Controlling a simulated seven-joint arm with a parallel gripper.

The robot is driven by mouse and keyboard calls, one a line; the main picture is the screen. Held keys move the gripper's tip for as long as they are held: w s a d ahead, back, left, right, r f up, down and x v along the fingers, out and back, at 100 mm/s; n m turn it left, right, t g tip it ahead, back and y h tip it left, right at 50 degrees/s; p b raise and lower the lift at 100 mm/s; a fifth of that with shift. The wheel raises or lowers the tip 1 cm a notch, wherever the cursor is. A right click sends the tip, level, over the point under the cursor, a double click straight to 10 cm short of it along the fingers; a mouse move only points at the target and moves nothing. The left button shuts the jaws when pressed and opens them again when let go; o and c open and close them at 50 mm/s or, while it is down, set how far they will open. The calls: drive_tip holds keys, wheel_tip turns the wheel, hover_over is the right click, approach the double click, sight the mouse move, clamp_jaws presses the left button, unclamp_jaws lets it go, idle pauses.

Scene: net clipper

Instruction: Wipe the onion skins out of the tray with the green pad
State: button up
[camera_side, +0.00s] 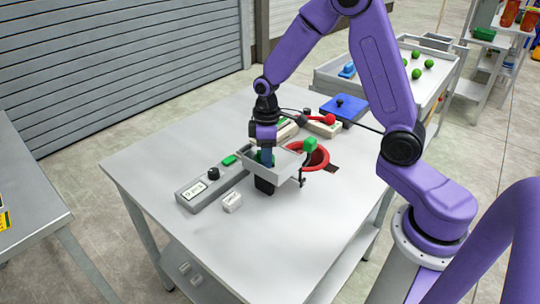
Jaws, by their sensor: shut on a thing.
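A small grey tray (289,165) stands raised over the table, left of a red ring. A bit of the green pad (257,157) shows at the fingertips, low inside the tray. The fingers look shut on it, but they and the tray's near wall hide most of it. I cannot make out any onion skins at this size.
A grey control box (208,187) with a black knob lies left of the tray, and a white block (232,202) in front. A blue box (344,110) stands behind. The table's front right is clear.

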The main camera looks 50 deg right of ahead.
sight(279, 156)
drive_tip(key=shift+d+f, duration=0.15)
drive_tip(key=shift+d, duration=2.2)
drive_tip(key=shift+a, duration=2.4)
drive_tip(key=shift+s+d+f, duration=0.1)
drive_tip(key=shift+d, duration=1.15)
drive_tip(key=shift+s+d+f, duration=0.1)
drive_tip(key=shift+d, duration=1.15)
drive_tip(key=shift+c, duration=0.4)
drive_tip(key=shift+r, duration=0.1)
drive_tip(key=shift+w+r, duration=0.15)
drive_tip(key=shift+r, duration=1.7)
drive_tip(key=shift+a+r, duration=0.1)
drive_tip(key=shift+r, duration=1.05)
drive_tip(key=shift+r, duration=1.55)
